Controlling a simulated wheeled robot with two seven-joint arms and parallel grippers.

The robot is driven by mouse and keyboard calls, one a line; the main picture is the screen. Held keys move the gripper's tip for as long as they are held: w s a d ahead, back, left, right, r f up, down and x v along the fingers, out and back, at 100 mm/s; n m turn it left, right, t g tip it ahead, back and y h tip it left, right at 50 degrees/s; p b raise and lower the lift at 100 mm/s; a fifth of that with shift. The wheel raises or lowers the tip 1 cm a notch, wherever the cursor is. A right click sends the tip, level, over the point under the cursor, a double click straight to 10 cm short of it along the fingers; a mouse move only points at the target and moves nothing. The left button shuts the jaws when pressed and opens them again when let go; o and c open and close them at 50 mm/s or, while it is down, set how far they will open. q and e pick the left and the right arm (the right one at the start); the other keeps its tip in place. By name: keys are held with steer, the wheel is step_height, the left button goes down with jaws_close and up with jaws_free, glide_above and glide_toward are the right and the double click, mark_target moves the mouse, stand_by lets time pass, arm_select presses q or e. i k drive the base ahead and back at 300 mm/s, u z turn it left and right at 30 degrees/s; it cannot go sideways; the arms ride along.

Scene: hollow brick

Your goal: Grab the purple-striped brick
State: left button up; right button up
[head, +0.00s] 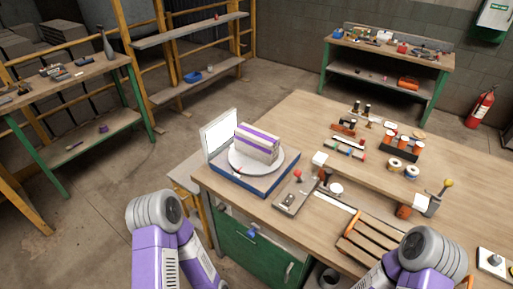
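The purple-striped brick (257,143) is a pale block with purple bands. It rests on a round white plate (240,166) on top of a blue-edged base (256,188) near the left end of the wooden workbench. A white upright panel (219,135) stands just behind it on the left. Nothing is touching the brick from my arms. My purple and grey arm links show at the bottom left and bottom right, but neither gripper shows in this view.
The workbench (300,112) holds a grey control box with a red knob (295,193), a wooden slatted rack (370,243), tape rolls (395,163) and several small bottles to the right. The benchtop behind the brick is clear. Shelves and other benches stand farther back.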

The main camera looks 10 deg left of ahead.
mark_target(264, 146)
steer(key=k, duration=1.3)
steer(key=u, duration=0.8)
steer(key=i, duration=0.85)
steer(key=u, duration=0.65)
steer(key=i, duration=1.05)
steer(key=z, duration=1.1)
steer(key=i, duration=0.55)
steer(key=z, duration=0.65)
